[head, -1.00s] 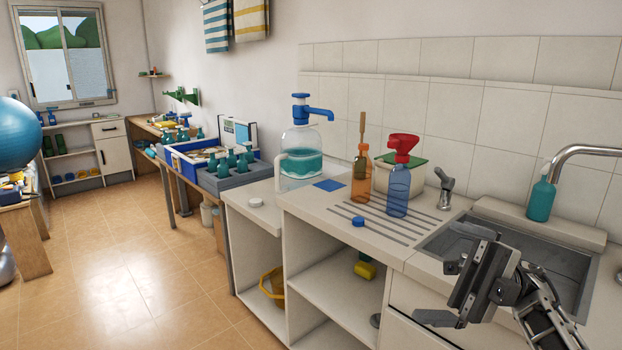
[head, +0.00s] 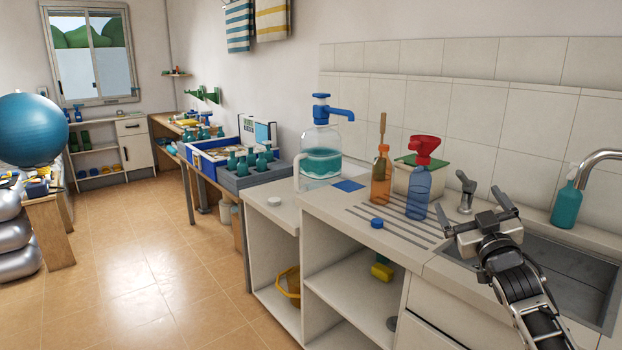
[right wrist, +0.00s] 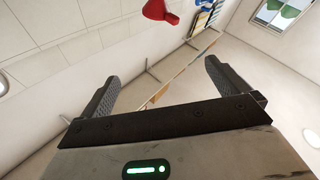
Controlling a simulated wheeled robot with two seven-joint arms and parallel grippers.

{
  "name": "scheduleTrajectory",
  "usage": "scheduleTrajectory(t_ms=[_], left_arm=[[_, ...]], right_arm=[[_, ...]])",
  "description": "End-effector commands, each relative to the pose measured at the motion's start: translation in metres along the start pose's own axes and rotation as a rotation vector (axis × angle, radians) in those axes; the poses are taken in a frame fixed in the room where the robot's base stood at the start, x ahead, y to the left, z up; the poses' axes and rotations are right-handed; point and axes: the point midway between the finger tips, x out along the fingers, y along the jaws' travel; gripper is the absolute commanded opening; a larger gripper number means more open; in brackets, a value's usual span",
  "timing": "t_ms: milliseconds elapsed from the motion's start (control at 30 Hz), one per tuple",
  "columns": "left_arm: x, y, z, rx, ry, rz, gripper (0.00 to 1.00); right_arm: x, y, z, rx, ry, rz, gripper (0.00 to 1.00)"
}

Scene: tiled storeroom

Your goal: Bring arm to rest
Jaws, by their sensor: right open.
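My right gripper (head: 473,206) is open and empty. It is held in the air over the left part of the sink, its two fingers pointing away from me toward the tiled wall. In the right wrist view (right wrist: 160,75) its fingers stand wide apart with nothing between them. The red funnel also shows in the right wrist view (right wrist: 160,10). My left gripper is not in view.
The sink (head: 570,275) lies under my right arm, with a teal soap bottle (head: 566,206) and tap behind. An orange bottle (head: 381,180), a blue cap (head: 377,223) and a pump jug (head: 322,160) stand on the counter. The tiled floor at left is clear.

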Motion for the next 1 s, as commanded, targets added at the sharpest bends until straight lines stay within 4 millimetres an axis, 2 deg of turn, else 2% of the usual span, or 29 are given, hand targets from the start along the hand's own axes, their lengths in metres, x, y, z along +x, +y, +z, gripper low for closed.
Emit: scheduleTrajectory(t_ms=[100,233,300,467,567,667,767,800,900,1000], left_arm=[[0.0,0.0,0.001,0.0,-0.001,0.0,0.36],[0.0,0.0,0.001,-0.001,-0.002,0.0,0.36],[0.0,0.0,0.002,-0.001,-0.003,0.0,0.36],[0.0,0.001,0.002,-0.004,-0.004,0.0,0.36],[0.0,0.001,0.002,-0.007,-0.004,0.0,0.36],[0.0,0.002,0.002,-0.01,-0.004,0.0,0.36],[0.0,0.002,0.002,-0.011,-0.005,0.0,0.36],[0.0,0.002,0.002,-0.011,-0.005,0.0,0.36],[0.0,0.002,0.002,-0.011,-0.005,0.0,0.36],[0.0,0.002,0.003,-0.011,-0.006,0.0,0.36]], right_arm=[[-0.004,0.002,0.04,0.016,-0.21,0.01,1.0],[-0.017,-0.002,0.078,0.029,-0.425,-0.004,1.0],[-0.038,-0.023,0.097,0.034,-0.465,-0.038,1.0],[-0.086,-0.067,0.124,0.049,-0.511,-0.109,1.0],[-0.122,-0.095,0.139,0.064,-0.545,-0.155,1.0],[-0.168,-0.127,0.152,0.088,-0.588,-0.209,1.0],[-0.231,-0.163,0.162,0.129,-0.644,-0.273,1.0],[-0.258,-0.177,0.163,0.149,-0.669,-0.299,1.0],[-0.325,-0.206,0.159,0.205,-0.732,-0.354,1.0],[-0.382,-0.226,0.148,0.261,-0.791,-0.391,1.0]])
